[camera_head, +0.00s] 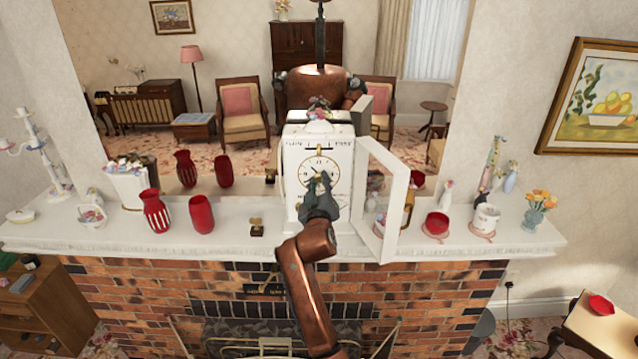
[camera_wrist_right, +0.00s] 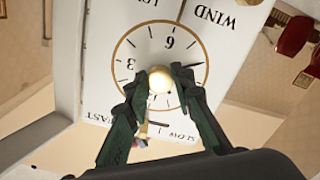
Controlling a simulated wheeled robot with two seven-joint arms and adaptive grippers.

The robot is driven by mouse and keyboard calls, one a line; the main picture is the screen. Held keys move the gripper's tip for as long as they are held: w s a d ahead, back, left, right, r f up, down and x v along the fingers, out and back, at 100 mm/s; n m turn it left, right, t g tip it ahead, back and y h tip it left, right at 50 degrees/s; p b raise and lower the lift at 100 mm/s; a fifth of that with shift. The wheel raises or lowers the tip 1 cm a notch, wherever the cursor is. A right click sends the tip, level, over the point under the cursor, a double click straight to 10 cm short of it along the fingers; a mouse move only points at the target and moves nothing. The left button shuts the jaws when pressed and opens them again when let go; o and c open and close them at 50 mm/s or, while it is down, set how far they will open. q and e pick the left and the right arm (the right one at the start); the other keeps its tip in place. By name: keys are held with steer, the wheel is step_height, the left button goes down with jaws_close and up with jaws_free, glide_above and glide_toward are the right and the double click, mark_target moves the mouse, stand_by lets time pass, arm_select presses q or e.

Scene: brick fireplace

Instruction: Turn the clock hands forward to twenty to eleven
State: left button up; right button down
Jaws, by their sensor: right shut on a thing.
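The white clock (camera_head: 289,211) stands on the mantel with its glass door (camera_head: 391,200) swung open to the right. In the wrist view its dial (camera_wrist_right: 128,48) appears upside down. A black hand (camera_wrist_right: 196,66) points out to the right there, between the 6 and the side of the 9, near where the 8 sits. My right gripper (camera_head: 320,183) reaches up to the dial from the front. In the wrist view, my right gripper (camera_wrist_right: 160,80) is shut on a round brass knob (camera_wrist_right: 160,82) at the dial centre. The fingers hide nearby numerals. My left gripper is not in view.
Red vases (camera_head: 156,212) stand on the mantel (camera_head: 250,240) left of the clock. A large mirror (camera_head: 240,60) behind shows the room and my reflection.

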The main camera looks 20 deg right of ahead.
steer(key=shift+f, duration=0.1)
steer(key=c, duration=1.7)
jaws_free()
steer(key=shift+o, duration=0.2)
steer(key=shift+s, duration=0.1)
steer(key=v, duration=1.2)
